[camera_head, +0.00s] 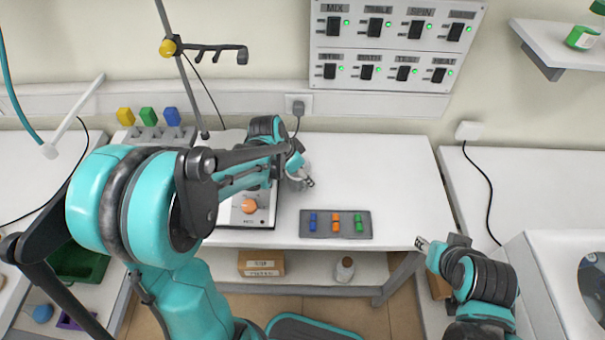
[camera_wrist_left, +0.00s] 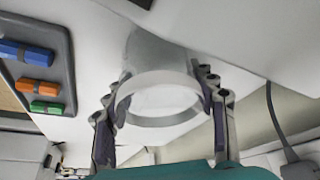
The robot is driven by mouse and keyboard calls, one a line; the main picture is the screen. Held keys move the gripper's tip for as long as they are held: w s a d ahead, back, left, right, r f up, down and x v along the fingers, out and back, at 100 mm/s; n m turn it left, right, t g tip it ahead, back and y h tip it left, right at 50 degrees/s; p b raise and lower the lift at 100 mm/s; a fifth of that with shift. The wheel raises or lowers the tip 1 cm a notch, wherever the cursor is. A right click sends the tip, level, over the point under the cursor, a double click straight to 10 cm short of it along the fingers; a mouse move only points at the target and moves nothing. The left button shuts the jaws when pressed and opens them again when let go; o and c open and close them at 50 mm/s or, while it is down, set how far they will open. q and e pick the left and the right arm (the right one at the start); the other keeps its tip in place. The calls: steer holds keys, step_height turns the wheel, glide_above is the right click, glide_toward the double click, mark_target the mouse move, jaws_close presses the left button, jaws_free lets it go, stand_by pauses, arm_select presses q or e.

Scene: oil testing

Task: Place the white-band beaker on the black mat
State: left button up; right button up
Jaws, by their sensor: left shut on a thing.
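A clear grey beaker with a white band (camera_wrist_left: 160,90) is between the fingers of my left gripper (camera_wrist_left: 163,115) in the left wrist view, and they are shut on it. In the head view the beaker (camera_head: 296,181) is partly hidden by my left gripper (camera_head: 306,176), over the white table right of the knobbed device. I cannot make out a separate black mat; my left arm hides part of the table. My right gripper (camera_head: 421,243) is at the table's front right corner, too small to tell whether it is open.
A dark grey tray (camera_head: 365,234) with blue, orange and green pieces lies at the table's front; it also shows in the left wrist view (camera_wrist_left: 66,66). A device with an orange knob (camera_head: 249,205) stands left. The white table (camera_head: 400,185) is clear on the right.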

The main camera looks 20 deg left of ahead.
arm_select(q)
steer(key=o, duration=1.2)
steer(key=shift+f, duration=0.15)
